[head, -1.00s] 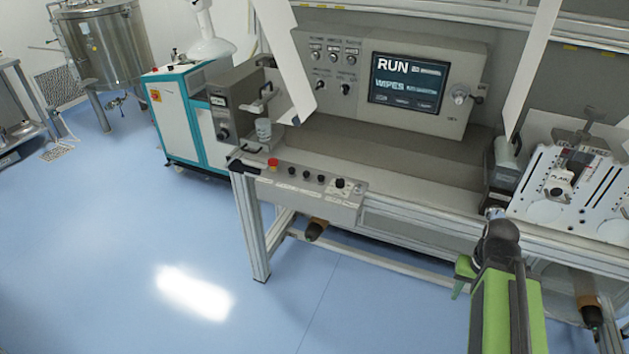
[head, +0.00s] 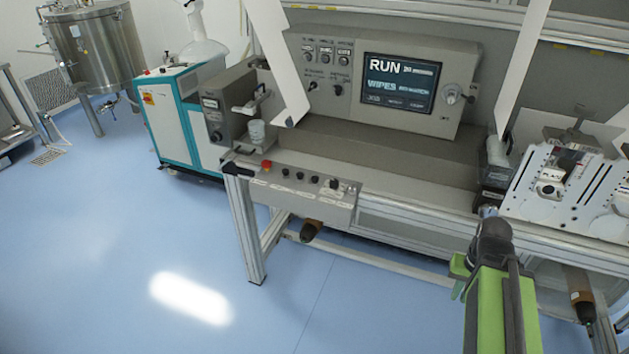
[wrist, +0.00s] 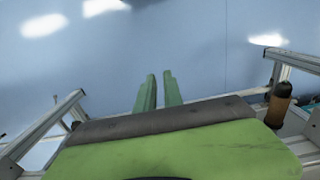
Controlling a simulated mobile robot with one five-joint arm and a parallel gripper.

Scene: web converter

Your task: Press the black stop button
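The slanted control panel (head: 310,200) is on the front edge of the machine bench in the head view. Along it are a red button (head: 266,166) and several small black buttons, including one (head: 285,172) nearest the red one and another (head: 314,179) farther right. A larger black knob (head: 335,184) is at the right. The labels are too small to read, so I cannot tell which is the stop button. My gripper (wrist: 160,76) shows two green fingers, slightly apart with nothing between them, over the floor. In the head view my green arm is right of the panel, apart from it.
A screen reading RUN (head: 398,84) is behind. A cup (head: 257,131) stands above the panel's left end. The blue floor in front is clear.

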